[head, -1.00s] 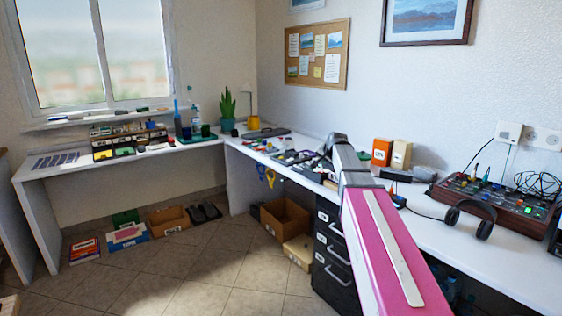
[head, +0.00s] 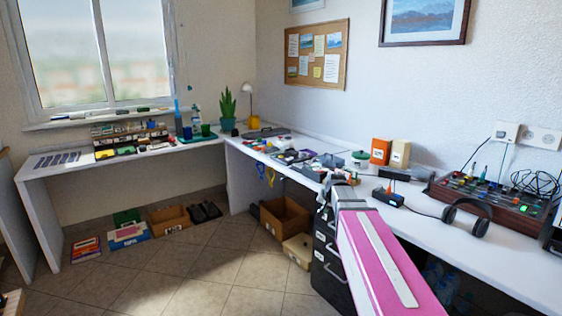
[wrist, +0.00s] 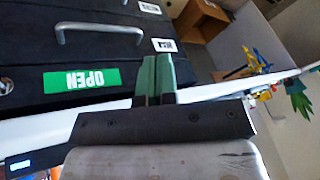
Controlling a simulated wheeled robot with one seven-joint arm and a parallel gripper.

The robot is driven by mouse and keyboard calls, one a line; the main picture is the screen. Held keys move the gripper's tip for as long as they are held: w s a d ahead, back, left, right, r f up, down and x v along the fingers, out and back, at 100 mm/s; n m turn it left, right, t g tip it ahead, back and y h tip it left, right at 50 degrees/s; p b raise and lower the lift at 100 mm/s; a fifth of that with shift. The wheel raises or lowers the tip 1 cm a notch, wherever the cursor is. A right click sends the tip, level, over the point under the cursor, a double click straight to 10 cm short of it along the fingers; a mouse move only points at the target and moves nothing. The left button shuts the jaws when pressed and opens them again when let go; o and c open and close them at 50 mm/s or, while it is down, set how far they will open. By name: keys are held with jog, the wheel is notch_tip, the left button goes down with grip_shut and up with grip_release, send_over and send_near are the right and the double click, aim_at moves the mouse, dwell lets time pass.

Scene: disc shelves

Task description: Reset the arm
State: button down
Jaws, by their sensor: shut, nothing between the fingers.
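My arm, pink with a white strip, reaches forward from the bottom right in the head view. Its far end is in front of the white desk (head: 490,258), by the black drawer cabinet (head: 328,272). In the wrist view my gripper (wrist: 158,70) shows green fingers side by side, shut and empty. I cannot tell the exact gap between the fingers and the cabinet.
Headphones (head: 481,228), a control box with knobs (head: 480,195), an orange box (head: 380,151) and a black power strip (head: 389,197) are on the right desk. A cardboard box (head: 287,215) stands on the floor left of the cabinet. The middle floor (head: 190,270) is clear.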

jog(key=s+f+n+g, duration=0.1)
jog(key=s+f, duration=0.4)
jog(key=s, duration=0.2)
jog(key=s+f+n+g, duration=0.1)
jog(key=s+f, duration=0.3)
jog(key=s, duration=0.4)
jog(key=s+f+n+g+h, duration=0.1)
jog(key=s+f+g, duration=0.2)
jog(key=s+f, duration=0.2)
jog(key=s, duration=0.3)
jog(key=shift+s+f+n, duration=0.15)
jog(key=shift+f+n, duration=0.15)
jog(key=shift+n, duration=0.1)
jog(key=shift+d, duration=0.1)
